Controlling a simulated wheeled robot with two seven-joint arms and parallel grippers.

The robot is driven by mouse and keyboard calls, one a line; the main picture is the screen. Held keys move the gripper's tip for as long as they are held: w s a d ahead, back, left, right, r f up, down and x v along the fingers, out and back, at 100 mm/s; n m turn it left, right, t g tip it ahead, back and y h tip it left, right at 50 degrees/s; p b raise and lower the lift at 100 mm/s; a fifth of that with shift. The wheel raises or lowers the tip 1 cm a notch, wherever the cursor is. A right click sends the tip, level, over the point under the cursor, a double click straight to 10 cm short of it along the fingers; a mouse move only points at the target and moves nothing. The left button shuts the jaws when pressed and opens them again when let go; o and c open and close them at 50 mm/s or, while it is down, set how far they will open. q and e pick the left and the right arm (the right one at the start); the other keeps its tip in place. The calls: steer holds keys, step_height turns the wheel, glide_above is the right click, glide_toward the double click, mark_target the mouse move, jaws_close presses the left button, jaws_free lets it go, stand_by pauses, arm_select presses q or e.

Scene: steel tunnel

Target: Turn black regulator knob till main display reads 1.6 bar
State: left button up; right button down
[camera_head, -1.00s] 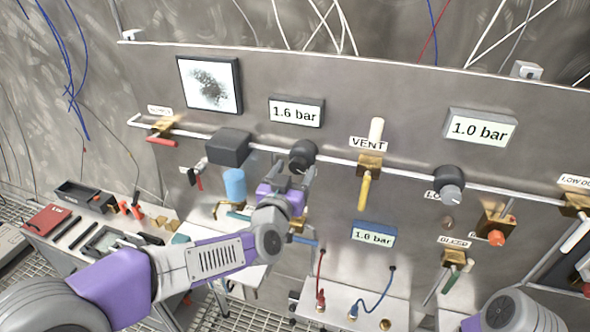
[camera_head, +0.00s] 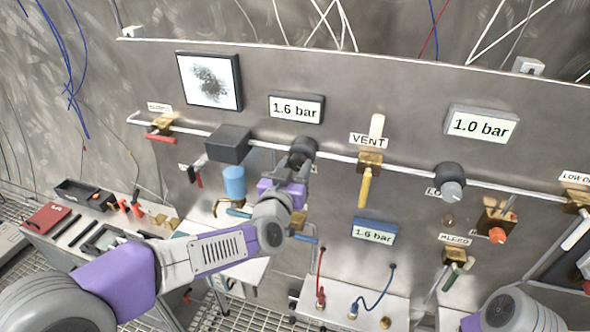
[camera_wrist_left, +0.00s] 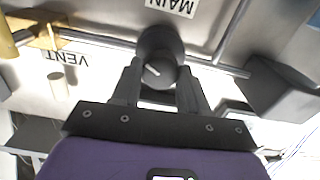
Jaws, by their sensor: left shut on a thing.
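The black regulator knob (camera_head: 301,148) sits on the pipe below a display (camera_head: 296,109) that reads 1.6 bar. In the left wrist view the knob (camera_wrist_left: 160,48) shows a white pointer line, beside an upside-down MAIN label (camera_wrist_left: 171,5). My left gripper (camera_head: 309,166) reaches up to the knob from below. In the left wrist view its two fingers (camera_wrist_left: 160,82) are shut on the knob, one on each side. My right gripper is not in view; only part of my right arm shows at the bottom right.
A yellow VENT valve handle (camera_head: 365,187) hangs right of the knob, and a black box (camera_head: 229,144) sits left. A second display (camera_head: 481,127) reads 1.0 bar, above a grey-faced knob (camera_head: 451,183). A blue-framed display (camera_head: 374,232) reads 1.6 bar.

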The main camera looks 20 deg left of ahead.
arm_select(q)
steer(key=o, duration=1.1)
steer(key=shift+c, duration=0.2)
steer(key=s, duration=0.7)
steer(key=shift+s+a, duration=0.15)
steer(key=shift+s, duration=0.15)
steer(key=shift+f, duration=0.1)
